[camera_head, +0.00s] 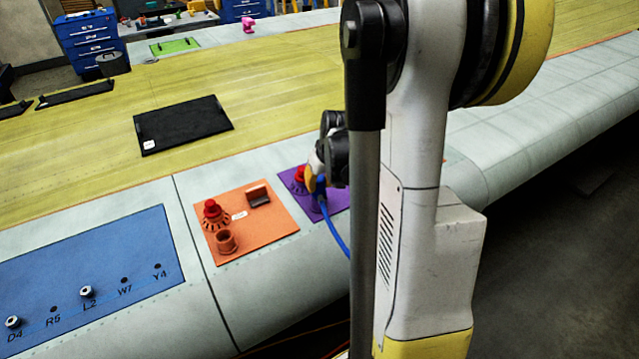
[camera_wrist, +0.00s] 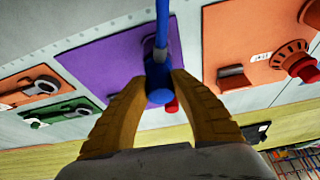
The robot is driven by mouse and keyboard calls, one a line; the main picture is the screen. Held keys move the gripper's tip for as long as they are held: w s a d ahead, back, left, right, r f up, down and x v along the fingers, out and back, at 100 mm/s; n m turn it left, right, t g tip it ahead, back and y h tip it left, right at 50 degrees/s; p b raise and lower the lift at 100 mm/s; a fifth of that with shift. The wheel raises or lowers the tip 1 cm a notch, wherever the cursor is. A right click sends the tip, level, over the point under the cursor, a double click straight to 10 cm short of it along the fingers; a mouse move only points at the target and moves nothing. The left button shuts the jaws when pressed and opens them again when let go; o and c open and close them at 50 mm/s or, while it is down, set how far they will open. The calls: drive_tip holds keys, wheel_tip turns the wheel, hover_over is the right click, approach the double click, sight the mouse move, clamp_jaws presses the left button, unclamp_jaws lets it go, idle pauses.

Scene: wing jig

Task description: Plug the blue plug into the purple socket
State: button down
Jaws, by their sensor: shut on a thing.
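The blue plug (camera_wrist: 159,82) is between the yellow fingertips of my gripper (camera_wrist: 161,78) in the wrist view. My gripper is shut on it. A blue cable (camera_wrist: 162,28) runs from the plug toward the top of that view. Behind them is the purple panel (camera_wrist: 105,62), which also shows in the head view (camera_head: 338,202), partly hidden by my arm. In the head view the plug (camera_head: 320,187) is over this panel beside a red knob (camera_head: 299,176). I cannot make out the purple socket's opening, nor whether the plug touches it.
An orange panel (camera_head: 265,238) with a red knob, a round socket and a dark bracket lies left of the purple one. Farther left is a blue panel (camera_head: 130,245) with holes and pegs. A black plate (camera_head: 185,122) lies behind. Another orange panel (camera_wrist: 35,86) and a green one (camera_wrist: 50,115) show in the wrist view.

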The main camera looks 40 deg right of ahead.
drive_tip(key=c, duration=1.1)
unclamp_jaws()
drive_tip(key=shift+c, duration=0.2)
drive_tip(key=v, duration=1.2)
